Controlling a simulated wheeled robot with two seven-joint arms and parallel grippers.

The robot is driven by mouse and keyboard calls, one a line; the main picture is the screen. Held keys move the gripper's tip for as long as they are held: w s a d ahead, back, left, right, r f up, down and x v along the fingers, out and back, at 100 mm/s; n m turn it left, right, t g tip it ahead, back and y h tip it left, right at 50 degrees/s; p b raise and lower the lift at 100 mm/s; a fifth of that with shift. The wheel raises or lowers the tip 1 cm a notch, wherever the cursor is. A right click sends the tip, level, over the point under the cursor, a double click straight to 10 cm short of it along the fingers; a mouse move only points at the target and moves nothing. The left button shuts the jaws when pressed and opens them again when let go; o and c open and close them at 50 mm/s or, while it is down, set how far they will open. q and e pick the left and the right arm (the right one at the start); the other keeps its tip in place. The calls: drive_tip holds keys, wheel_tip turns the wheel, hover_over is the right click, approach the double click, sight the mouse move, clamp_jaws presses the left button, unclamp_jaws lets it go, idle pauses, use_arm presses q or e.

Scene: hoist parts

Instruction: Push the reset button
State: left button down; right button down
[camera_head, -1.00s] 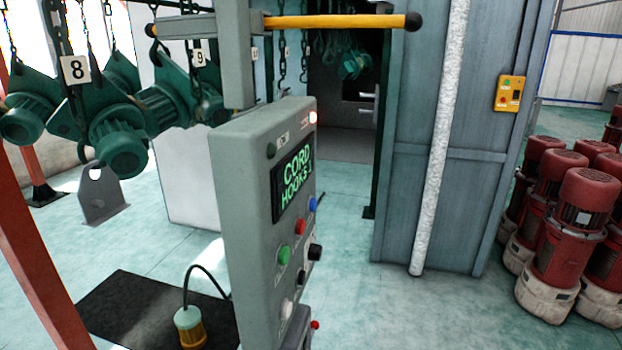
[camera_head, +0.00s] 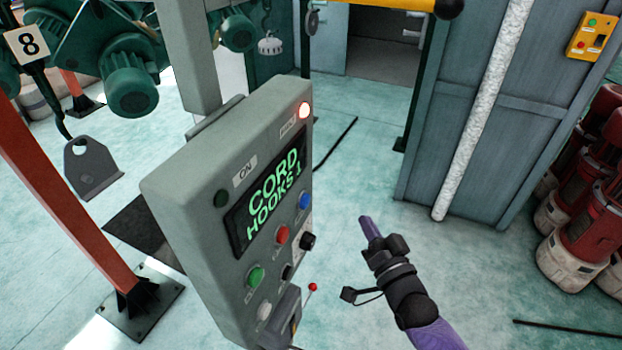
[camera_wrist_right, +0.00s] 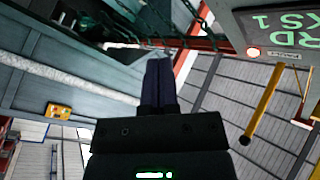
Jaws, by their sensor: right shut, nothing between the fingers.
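A grey control box (camera_head: 170,200) shows a lit screen (camera_head: 270,200) reading "CORD HOOKS 1". Its face carries a blue button (camera_head: 304,201), a red button (camera_head: 282,235), a green button (camera_head: 256,277), a white button (camera_head: 264,311) and a black knob (camera_head: 307,241). The labels are too small to read, so I cannot tell which one is reset. My right gripper (camera_head: 364,220) is shut and empty, to the right of the box and apart from its buttons. Its closed fingers (camera_wrist_right: 158,65) show in the right wrist view. My left gripper is not in view.
A red lamp (camera_head: 304,110) glows at the box's top corner. A small red-tipped lever (camera_head: 312,287) sits below the buttons. A grey cabinet (camera_head: 480,130) with a white pipe stands behind. Red motors (camera_head: 590,230) stand at right. An orange post (camera_head: 60,200) stands at left.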

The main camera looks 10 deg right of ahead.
sight(305, 201)
drive_tip(key=shift+s+a+r, duration=0.1)
drive_tip(key=w+a+b, duration=0.2)
drive_tip(key=w+a, duration=0.3)
drive_tip(key=a, duration=0.2)
drive_tip(key=shift+a+b, duration=0.15)
drive_tip(key=shift+b, duration=0.2)
idle(2.0)
drive_tip(key=shift+w+a, duration=0.2)
drive_tip(key=shift+a, duration=0.15)
drive_tip(key=shift+w+a+b, duration=0.2)
drive_tip(key=shift+a+b, duration=0.1)
idle(0.7)
drive_tip(key=shift+d, duration=0.1)
drive_tip(key=shift+s+d+p, duration=0.35)
drive_tip(key=shift+s+d, duration=0.1)
drive_tip(key=shift+d, duration=0.1)
